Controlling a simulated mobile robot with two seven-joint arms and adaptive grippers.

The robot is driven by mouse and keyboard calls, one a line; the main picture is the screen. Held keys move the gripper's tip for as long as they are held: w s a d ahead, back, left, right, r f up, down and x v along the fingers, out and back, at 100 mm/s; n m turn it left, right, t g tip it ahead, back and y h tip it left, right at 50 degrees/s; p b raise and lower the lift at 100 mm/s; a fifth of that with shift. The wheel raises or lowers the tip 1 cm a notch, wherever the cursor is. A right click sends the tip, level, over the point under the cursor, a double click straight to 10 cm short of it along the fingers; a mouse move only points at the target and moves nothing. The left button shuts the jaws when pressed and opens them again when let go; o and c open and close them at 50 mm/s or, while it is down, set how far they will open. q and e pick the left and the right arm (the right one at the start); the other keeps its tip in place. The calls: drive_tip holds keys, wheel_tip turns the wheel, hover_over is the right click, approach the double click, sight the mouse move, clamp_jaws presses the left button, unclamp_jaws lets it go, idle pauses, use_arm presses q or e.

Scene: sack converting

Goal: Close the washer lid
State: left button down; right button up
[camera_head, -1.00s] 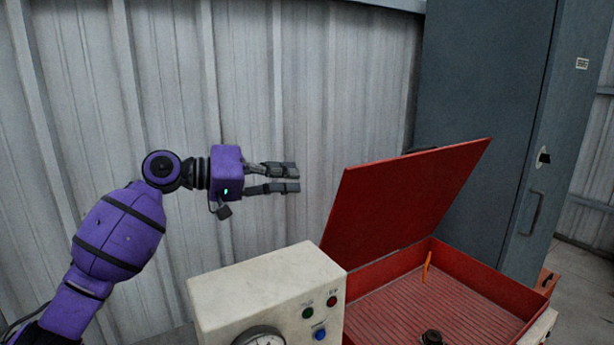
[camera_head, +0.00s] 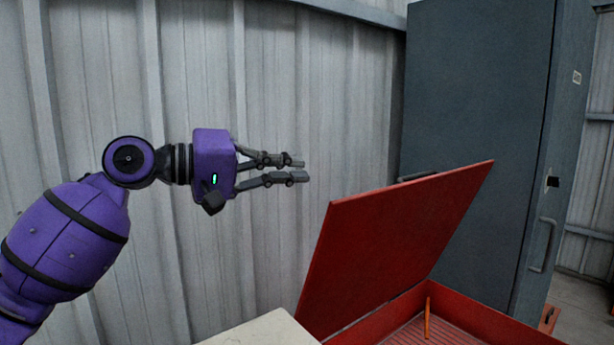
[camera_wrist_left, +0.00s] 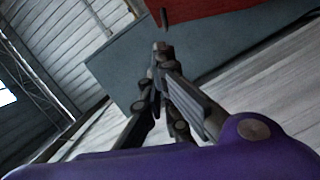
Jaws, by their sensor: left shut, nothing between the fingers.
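The red washer lid (camera_head: 395,245) stands open, tilted up at a slant above the red washer tub (camera_head: 480,318) in the head view. Red at the top of the wrist view looks like the lid (camera_wrist_left: 215,14). My left gripper (camera_head: 304,170) is shut and empty, in the air to the left of the lid's raised edge, apart from it. Its fingers point right, toward the lid. They also show in the wrist view (camera_wrist_left: 161,50). My right gripper is in neither view. Most of the tub is cut off by the frame's bottom edge.
An orange stick (camera_head: 427,318) stands in the tub. A pale control box (camera_head: 265,332) is at the bottom, left of the tub. A tall grey cabinet (camera_head: 475,110) stands behind the lid. A corrugated wall (camera_head: 320,80) runs behind my arm.

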use_arm(q)
drive_tip(key=d+f+p, duration=0.2)
drive_tip(key=d, duration=0.9)
drive_tip(key=shift+w+d, duration=0.2)
drive_tip(key=shift+d, duration=0.2)
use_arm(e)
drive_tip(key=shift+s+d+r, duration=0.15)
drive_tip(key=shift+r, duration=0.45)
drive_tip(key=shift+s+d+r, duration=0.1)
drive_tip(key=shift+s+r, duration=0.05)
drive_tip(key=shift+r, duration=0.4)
